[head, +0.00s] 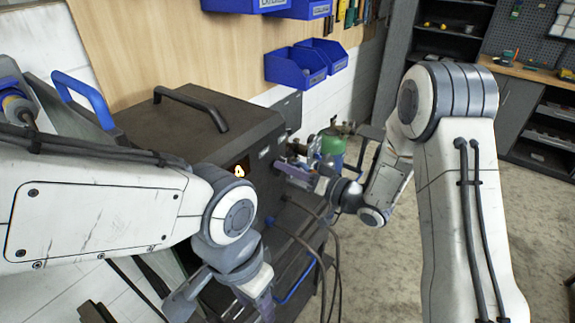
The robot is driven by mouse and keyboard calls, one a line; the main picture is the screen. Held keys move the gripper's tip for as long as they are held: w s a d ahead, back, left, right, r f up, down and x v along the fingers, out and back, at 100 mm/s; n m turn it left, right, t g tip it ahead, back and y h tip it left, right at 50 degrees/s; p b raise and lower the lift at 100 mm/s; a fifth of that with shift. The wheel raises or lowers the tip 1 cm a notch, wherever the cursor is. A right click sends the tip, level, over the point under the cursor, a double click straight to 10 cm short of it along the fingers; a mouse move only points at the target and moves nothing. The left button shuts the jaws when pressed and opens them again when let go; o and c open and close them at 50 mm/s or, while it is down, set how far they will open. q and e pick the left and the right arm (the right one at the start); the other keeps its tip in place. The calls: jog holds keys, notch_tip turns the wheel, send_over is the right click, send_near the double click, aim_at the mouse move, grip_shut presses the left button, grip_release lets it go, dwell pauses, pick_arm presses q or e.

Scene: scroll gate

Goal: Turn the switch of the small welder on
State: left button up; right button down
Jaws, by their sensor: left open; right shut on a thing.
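The small welder (190,128) is a dark box with a black top handle, standing left of centre on a dark cart. My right gripper (284,168) reaches in from the right, against the welder's front panel. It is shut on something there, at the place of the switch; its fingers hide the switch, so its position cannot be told. My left gripper (262,300) is open, low in front of the cart and apart from the welder. Its fingertips are hard to make out.
Black cables (318,247) hang from the welder's front. A green cylinder (332,147) stands behind my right wrist. Blue bins (297,68) hang on the wooden wall panel above. A workbench (535,76) and shelves stand at the back right. Concrete floor is free at right.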

jog(key=shift+m, duration=0.3)
dwell(0.4)
jog(key=c, duration=0.8)
grip_release()
jog(key=shift+c, duration=0.2)
jog(key=shift+d, duration=0.1)
jog(key=b+v, duration=0.3)
jog(key=v, duration=0.7)
jog(key=shift+s+d, duration=0.15)
